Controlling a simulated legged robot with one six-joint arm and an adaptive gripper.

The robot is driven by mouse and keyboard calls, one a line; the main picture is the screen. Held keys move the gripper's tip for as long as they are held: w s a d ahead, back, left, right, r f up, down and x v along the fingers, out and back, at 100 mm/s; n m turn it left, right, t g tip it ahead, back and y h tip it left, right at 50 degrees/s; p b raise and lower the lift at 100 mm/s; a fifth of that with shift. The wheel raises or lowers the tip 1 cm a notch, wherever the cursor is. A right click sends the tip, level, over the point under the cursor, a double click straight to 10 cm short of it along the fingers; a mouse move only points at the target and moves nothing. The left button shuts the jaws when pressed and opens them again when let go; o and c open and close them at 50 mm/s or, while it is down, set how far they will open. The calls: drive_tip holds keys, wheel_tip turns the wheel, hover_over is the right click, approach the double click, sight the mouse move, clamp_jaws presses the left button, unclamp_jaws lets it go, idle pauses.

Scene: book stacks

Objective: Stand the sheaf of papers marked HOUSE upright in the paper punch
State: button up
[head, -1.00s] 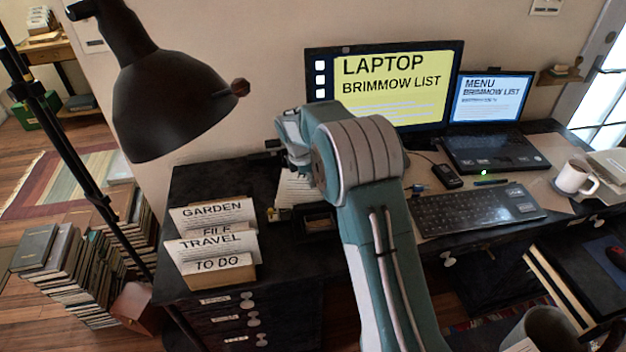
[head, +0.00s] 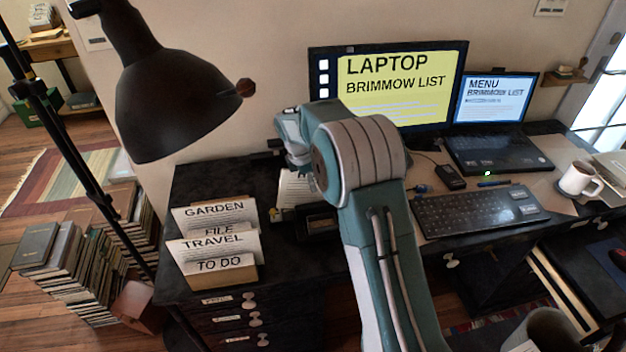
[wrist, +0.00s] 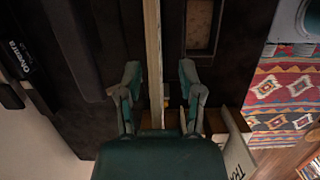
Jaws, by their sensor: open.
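A white sheaf of papers (head: 293,188) stands on the desk behind my forearm in the head view. Only the start of its heading shows, apparently an H; the rest is hidden. In the wrist view the sheaf is a pale thin strip (wrist: 153,50) seen edge-on. My gripper (wrist: 160,72) is open, with one finger on each side of this strip and gaps visible. In the head view its fingers are mostly hidden by my arm. A dark item with a yellowish part (head: 283,214) is at the sheaf's foot; I cannot tell how far the sheaf sits in it.
A holder (head: 238,277) with GARDEN, FILE, TRAVEL and TO DO papers stands at the desk's left front. A black lamp (head: 170,100) hangs above. A dark open tray (head: 320,222) is beside the sheaf. The keyboard (head: 480,208), monitor (head: 400,85) and laptop (head: 497,150) are to the right.

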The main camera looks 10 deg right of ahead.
drive_tip(key=v, duration=1)
drive_tip(key=shift+w+r, duration=0.15)
drive_tip(key=shift+r, duration=0.6)
